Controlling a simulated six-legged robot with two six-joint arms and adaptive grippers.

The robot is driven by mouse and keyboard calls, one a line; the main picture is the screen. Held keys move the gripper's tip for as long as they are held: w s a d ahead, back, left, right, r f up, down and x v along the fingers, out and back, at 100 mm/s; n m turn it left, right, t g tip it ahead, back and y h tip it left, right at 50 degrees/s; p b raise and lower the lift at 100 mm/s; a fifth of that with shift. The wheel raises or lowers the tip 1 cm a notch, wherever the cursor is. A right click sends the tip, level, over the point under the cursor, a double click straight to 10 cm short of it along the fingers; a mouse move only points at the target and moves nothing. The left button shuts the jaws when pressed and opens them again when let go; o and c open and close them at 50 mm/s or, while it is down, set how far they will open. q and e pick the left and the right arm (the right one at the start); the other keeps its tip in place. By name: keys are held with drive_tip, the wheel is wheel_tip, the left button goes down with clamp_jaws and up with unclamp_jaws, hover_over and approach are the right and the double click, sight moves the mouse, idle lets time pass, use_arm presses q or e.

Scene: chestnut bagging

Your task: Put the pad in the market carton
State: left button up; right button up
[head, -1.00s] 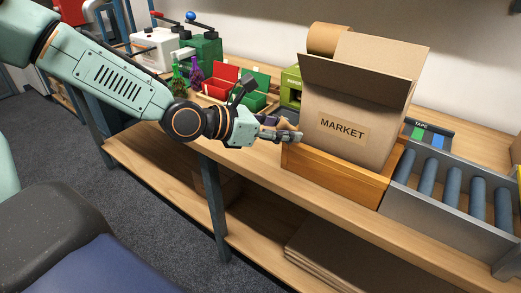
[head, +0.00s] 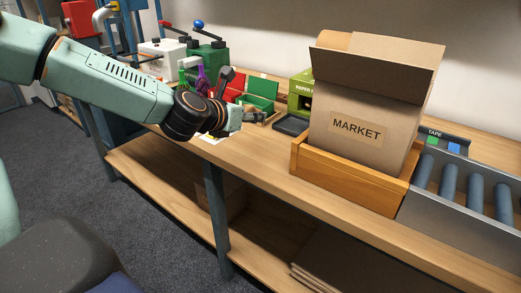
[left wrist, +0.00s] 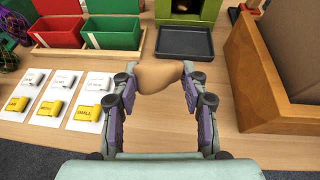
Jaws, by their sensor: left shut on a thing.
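My left gripper (left wrist: 158,88) is shut on a tan, crumpled paper pad (left wrist: 160,75) and holds it over the bench, in front of the dark tray. In the head view the left gripper (head: 256,119) is left of the market carton (head: 335,105), apart from it; the pad cannot be made out there. The carton stands upright in a wooden cradle (head: 345,185) with flaps raised and a MARKET label on its front. The carton's side also shows at the right of the left wrist view (left wrist: 296,40). My right gripper is not in view.
An empty dark tray (left wrist: 185,42) sits before a green paper machine (left wrist: 190,10). Red and green bins (left wrist: 55,32) and labelled cards with small rolls (left wrist: 88,90) lie to the left. A roller conveyor (head: 465,195) adjoins the cradle on the right.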

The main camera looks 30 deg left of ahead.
use_arm(q)
drive_tip(key=b, duration=0.2)
hover_over(250, 152)
wheel_tip(250, 152, down, 5)
drive_tip(key=shift+w+a+f, duration=0.1)
drive_tip(key=shift+w, duration=0.05)
wheel_tip(250, 152, down, 3)
drive_tip(key=shift+f+b, duration=0.2)
drive_tip(key=shift+b, duration=0.8)
drive_tip(key=shift+f, duration=0.1)
drive_tip(key=shift+f, duration=0.15)
drive_tip(key=o, duration=0.7)
drive_tip(key=shift+o, duration=0.2)
